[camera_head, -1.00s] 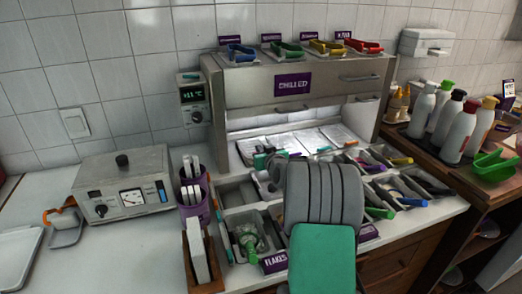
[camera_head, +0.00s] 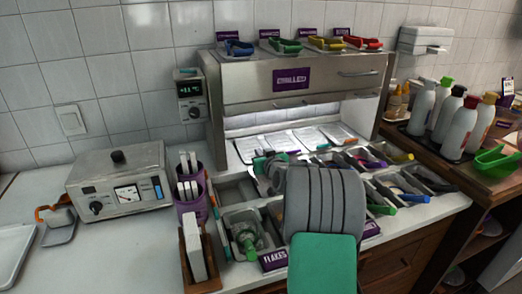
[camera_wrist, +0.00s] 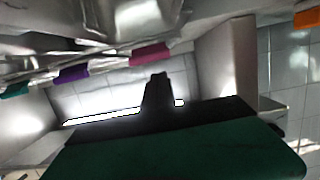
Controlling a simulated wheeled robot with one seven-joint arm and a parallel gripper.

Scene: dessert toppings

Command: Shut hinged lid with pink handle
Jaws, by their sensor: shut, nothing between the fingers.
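The pink handle (camera_wrist: 150,53) shows in the upper middle of the wrist view, on the edge of a pale metal lid (camera_wrist: 135,18). It sits in a row between a purple handle (camera_wrist: 73,73) and an orange one (camera_wrist: 306,18). My gripper (camera_wrist: 158,92) is shut and empty, dark in the middle of the wrist view. In the picture its tip lies just below the pink handle; I see no clear contact. In the head view my grey and green arm hides the gripper and part of the topping trays. I cannot make out the pink-handled lid clearly there.
The chilled cabinet (camera_head: 345,88) stands behind the trays, with coloured scoops on top. A purple cup (camera_head: 190,208) and white box (camera_head: 193,248) stand left of the trays. Bottles (camera_head: 460,132) stand right. Bare counter (camera_head: 110,255) lies at left.

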